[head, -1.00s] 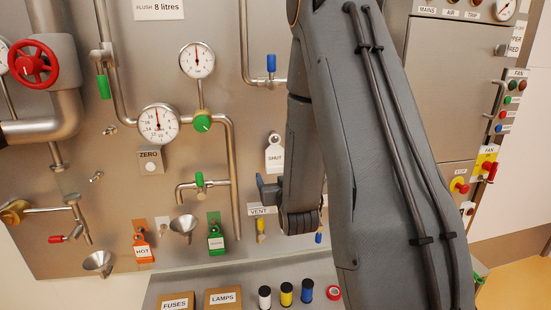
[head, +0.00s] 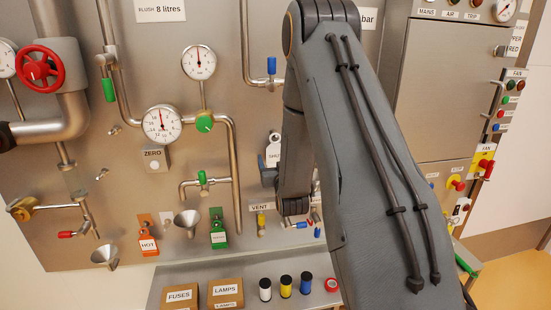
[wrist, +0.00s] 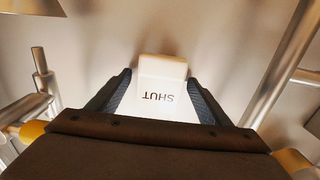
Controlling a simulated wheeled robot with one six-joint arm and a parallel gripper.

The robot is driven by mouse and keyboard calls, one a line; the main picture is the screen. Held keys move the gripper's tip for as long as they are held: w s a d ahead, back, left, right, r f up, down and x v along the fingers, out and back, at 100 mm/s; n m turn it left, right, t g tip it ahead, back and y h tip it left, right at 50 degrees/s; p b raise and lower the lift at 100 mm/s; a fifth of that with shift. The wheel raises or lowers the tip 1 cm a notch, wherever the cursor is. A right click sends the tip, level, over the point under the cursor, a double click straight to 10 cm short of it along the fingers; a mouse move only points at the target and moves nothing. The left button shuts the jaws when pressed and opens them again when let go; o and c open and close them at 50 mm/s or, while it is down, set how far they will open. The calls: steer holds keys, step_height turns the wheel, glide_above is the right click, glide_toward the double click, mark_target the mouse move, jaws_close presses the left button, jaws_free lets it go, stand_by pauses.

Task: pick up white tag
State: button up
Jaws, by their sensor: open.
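The white tag (head: 273,152), lettered SHUT, hangs on the metal panel in the head view, partly hidden by my arm. In the wrist view the tag (wrist: 162,74) appears upside down, between the two dark fingers. My gripper (wrist: 160,88) is open, with one finger on each side of the tag and a gap visible near its edges. In the head view my gripper (head: 268,175) is at the tag's lower part, mostly hidden behind my wrist. I cannot tell whether a finger touches the tag.
A green tag (head: 218,230) and an orange HOT tag (head: 148,240) hang lower left. Pipes run beside the tag, including a blue-handled valve (head: 271,66) above. A shelf (head: 160,284) below holds boxes and several coloured spools.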

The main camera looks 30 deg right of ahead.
steer(key=c, duration=1.1)
steer(key=shift+r, duration=0.15)
steer(key=shift+r+b, duration=0.45)
steer(key=shift+r, duration=0.05)
steer(key=p+v, duration=0.1)
steer(key=v, duration=0.5)
steer(key=p+v, duration=0.1)
steer(key=v, duration=0.5)
steer(key=p+v, duration=0.1)
steer(key=v, duration=0.5)
steer(key=shift+r, duration=0.3)
steer(key=shift+r+p, duration=0.45)
steer(key=shift+r, duration=0.1)
